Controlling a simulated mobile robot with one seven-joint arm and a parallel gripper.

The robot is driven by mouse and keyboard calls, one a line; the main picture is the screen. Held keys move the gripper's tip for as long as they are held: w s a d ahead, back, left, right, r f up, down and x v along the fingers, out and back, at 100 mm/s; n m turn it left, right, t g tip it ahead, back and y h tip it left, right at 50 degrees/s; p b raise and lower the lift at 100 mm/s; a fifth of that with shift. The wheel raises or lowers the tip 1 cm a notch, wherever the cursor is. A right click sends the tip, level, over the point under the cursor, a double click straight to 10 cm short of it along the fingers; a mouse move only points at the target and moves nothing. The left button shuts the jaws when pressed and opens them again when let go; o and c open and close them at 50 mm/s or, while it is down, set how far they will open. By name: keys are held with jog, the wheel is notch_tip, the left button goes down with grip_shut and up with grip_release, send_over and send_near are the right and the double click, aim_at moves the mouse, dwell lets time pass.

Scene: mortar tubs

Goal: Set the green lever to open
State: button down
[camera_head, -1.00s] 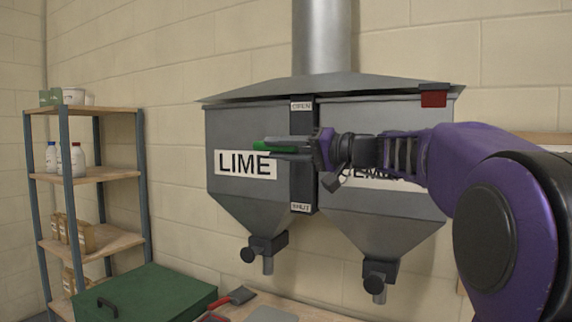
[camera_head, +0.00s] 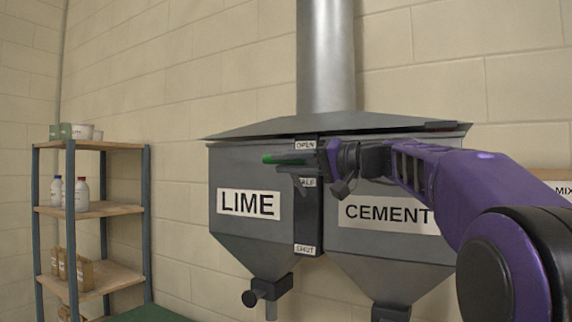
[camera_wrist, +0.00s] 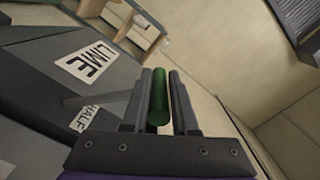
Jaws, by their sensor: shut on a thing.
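The green lever (camera_head: 283,159) sticks out in front of the dark strip (camera_head: 309,215) between the two hoppers. The strip is marked OPEN (camera_head: 305,145), HALF (camera_head: 308,182) and SHUT (camera_head: 305,249). In the head view the lever is just below OPEN and above HALF. My gripper (camera_head: 292,165) is shut on the lever. In the wrist view the green grip (camera_wrist: 158,98) lies lengthwise between the two fingers of my gripper (camera_wrist: 160,74). The lever's pivot is hidden by my gripper.
The LIME hopper (camera_head: 231,234) is on the left and the CEMENT hopper (camera_head: 350,238) on the right, partly behind my arm. A dark flat piece (camera_head: 440,126) sits at the right roof edge. A shelf (camera_head: 100,209) with bottles and boxes stands at left.

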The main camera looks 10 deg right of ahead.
jog(key=shift+w+d+r+t, duration=0.15)
jog(key=shift+d+r, duration=0.1)
jog(key=shift+r, duration=0.2)
jog(key=shift+w+d+r+t, duration=0.15)
jog(key=shift+d+r, duration=0.1)
jog(key=shift+r, duration=0.15)
jog(key=c, duration=0.7)
grip_release()
jog(key=shift+s, duration=0.2)
jog(key=shift+d+f, duration=0.1)
jog(key=shift+s+d+f, duration=0.1)
jog(key=shift+d, duration=0.1)
jog(key=v, duration=0.5)
jog(key=b+v, duration=0.1)
jog(key=v, duration=0.4)
jog(key=b+v, duration=0.1)
jog(key=v, duration=0.5)
jog(key=shift+s+a, duration=0.25)
jog(key=shift+s, duration=0.15)
jog(key=shift+f, duration=0.1)
